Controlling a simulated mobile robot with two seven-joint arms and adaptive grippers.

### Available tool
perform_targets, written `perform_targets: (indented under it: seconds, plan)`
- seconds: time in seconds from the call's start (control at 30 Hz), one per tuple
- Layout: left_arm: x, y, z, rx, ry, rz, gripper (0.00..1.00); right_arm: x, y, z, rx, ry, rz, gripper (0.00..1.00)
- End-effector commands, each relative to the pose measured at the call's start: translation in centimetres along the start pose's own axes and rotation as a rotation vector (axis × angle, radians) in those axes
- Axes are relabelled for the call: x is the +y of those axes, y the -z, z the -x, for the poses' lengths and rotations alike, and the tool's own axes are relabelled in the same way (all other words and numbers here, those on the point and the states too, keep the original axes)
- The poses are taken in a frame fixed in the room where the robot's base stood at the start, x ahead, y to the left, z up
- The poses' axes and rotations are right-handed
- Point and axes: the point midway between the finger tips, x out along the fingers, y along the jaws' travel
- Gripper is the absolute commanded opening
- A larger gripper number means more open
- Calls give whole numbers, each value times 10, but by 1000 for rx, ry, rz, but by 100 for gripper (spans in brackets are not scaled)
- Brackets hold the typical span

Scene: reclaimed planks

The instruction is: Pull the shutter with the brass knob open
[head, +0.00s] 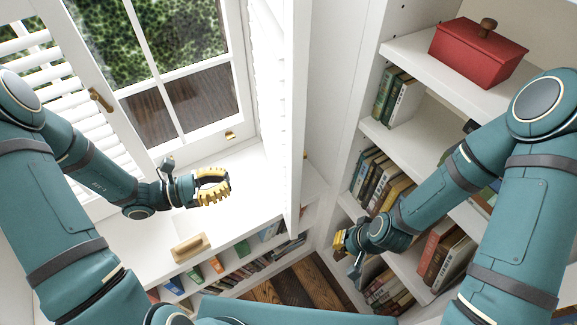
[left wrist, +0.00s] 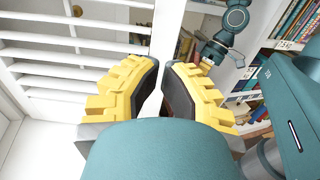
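The right-hand shutter (head: 295,120) is a white panel seen nearly edge-on in the head view, standing out from the window wall. In the left wrist view its white louvres (left wrist: 70,45) fill the upper left, with a small round brass knob (left wrist: 77,11) near the top. A small brass spot shows on the panel edge in the head view. My left gripper (head: 228,183) is open with a narrow gap, empty, above the sill and left of the panel, apart from it. My right gripper (head: 342,241) is by the bookcase; I cannot tell its opening.
A louvred shutter (head: 40,75) and a window sash with a brass handle (head: 100,99) are at left. A wooden block (head: 191,247) lies on the white ledge. The bookcase (head: 368,125) at right holds books and a red box (head: 478,52). Shelves of books run below the ledge.

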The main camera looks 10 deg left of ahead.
Motion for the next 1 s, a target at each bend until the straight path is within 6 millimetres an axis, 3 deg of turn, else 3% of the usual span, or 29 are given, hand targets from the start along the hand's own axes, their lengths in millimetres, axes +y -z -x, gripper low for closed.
perform_targets:
  seconds: [0.17,0.6,0.8,1.0]
  plan:
    - [-1,-1,-22,-2,4,2,0,-1,0,3,0,1,1,0]
    - [-1,-1,-107,-2,5,1,0,-4,1,11,-1,2,1,0]
    - [0,-1,-130,0,2,1,0,-5,2,14,-1,2,2,0]
    - [0,0,-137,-1,0,0,0,-5,2,14,-1,2,2,0]
